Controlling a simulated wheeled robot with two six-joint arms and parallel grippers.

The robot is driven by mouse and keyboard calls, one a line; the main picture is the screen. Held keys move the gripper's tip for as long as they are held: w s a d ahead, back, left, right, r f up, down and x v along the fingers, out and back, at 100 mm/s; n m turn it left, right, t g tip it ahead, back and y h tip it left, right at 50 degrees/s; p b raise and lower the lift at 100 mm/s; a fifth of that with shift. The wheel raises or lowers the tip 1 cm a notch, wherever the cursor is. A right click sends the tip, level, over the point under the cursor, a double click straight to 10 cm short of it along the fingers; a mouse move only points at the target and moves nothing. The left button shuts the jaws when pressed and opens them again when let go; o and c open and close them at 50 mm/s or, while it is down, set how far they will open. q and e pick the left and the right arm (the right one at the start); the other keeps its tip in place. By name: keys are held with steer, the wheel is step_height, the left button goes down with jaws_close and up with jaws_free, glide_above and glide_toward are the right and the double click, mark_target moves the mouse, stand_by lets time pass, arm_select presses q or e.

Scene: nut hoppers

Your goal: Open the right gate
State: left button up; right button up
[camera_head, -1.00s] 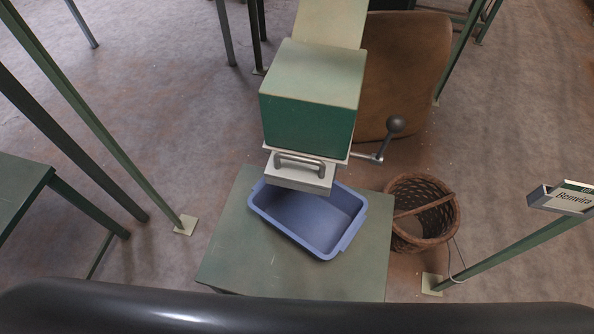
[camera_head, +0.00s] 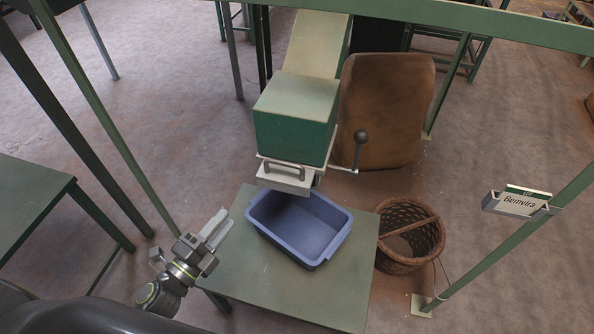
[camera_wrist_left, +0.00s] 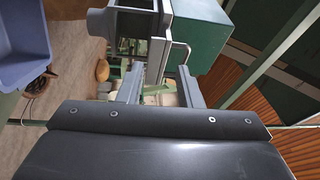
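One green hopper (camera_head: 295,120) shows, and I cannot tell whether it is the right one. At its lower front is a pale gate (camera_head: 284,181) with a grey bar handle (camera_head: 284,168). A crank lever with a dark round knob (camera_head: 360,136) stands up at its right side. My left gripper (camera_head: 219,227) is to the left of the gate and lower in the picture, apart from it. In the left wrist view its two fingers (camera_wrist_left: 160,84) are spread with nothing held, and the handle (camera_wrist_left: 183,52) shows beyond them. My right gripper is not in view.
A blue tub (camera_head: 300,226) sits on a green table (camera_head: 262,279) below the gate. A wicker basket (camera_head: 409,236) stands on the floor at right. Another green table (camera_head: 35,200) is at left.

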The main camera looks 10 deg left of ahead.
arm_select(q)
step_height(320, 180, up, 4)
steer(key=s+d+m+h, duration=0.2)
steer(key=d+m, duration=0.1)
steer(key=p, duration=0.6)
glide_toward(282, 162)
steer(key=x, duration=0.9)
steer(key=shift+f, duration=0.25)
steer(key=shift+w+d, duration=0.2)
steer(key=shift+w, duration=0.35)
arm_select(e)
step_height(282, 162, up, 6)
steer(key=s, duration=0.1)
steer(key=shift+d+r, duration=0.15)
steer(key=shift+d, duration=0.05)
arm_select(q)
steer(key=shift+c, duration=0.4)
jaws_close()
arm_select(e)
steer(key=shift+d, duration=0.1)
